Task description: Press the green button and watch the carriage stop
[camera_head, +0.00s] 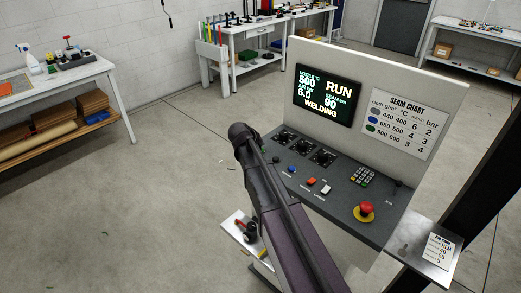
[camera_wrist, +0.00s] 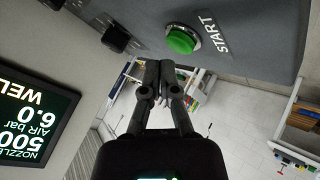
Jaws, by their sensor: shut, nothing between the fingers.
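The green button (camera_wrist: 183,40) sits in a metal ring on the grey control panel, beside a START label (camera_wrist: 210,35), in the wrist view. My gripper (camera_wrist: 153,72) is shut and empty. Its fingertips show just below and left of the button in that picture, apparently apart from it. In the head view my arm covers the panel's left end, and the green button and my fingertips are hidden. The screen (camera_head: 323,95) reads RUN and WELDING, with 500, 6.0 and 90. No carriage is in sight.
The console panel (camera_head: 345,190) bears black knobs, a blue button (camera_head: 291,169), an orange-red switch (camera_head: 311,182), a white switch (camera_head: 326,190), a keypad (camera_head: 362,177) and a red emergency stop (camera_head: 365,209). A seam chart (camera_head: 396,121) is behind. Open floor (camera_head: 170,170) lies left.

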